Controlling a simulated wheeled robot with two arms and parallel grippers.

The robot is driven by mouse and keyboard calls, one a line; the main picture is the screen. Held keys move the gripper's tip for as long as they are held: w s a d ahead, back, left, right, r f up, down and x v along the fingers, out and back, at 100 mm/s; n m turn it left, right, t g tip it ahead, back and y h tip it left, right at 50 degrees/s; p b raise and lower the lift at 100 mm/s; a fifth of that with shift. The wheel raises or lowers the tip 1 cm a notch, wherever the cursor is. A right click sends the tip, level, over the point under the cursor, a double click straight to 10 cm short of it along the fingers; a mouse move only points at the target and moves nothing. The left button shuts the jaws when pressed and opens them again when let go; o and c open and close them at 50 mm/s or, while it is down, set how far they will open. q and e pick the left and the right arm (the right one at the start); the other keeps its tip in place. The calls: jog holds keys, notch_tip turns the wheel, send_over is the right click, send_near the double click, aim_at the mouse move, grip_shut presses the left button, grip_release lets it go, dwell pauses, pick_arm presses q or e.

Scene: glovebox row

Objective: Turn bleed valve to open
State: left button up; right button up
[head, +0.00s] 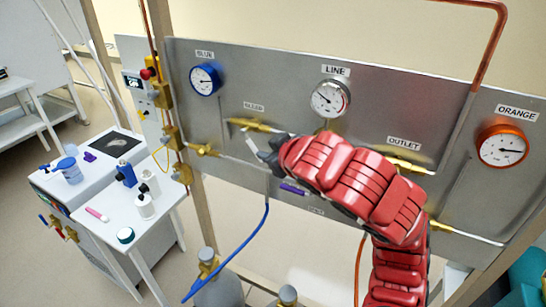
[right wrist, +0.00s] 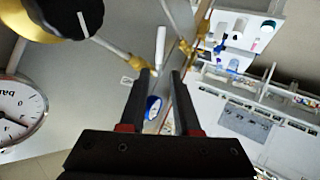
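The bleed valve is a brass fitting (head: 255,125) under the BLEED label (head: 253,106) on the grey panel (head: 250,82). A small white lever (head: 259,142) shows just below it; it also shows in the right wrist view (right wrist: 160,45). My right gripper (head: 266,156) is at the end of the red arm, close to this lever. In the right wrist view its two dark fingers (right wrist: 160,74) are apart with nothing held between them. The lever appears just beyond the fingertips, and I see no contact. My left gripper is not in view.
A blue gauge (head: 205,79), the line gauge (head: 330,98) and an orange gauge (head: 502,148) are on the panel. A black knob (right wrist: 70,14) is close beside the gripper. A purple handle (head: 293,188) is below. A white bench (head: 150,215) with bottles stands left.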

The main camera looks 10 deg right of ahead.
jog(key=shift+b+v, duration=0.5)
jog(key=shift+v, duration=0.3)
jog(key=shift+f, duration=0.15)
jog(key=shift+c, duration=0.2)
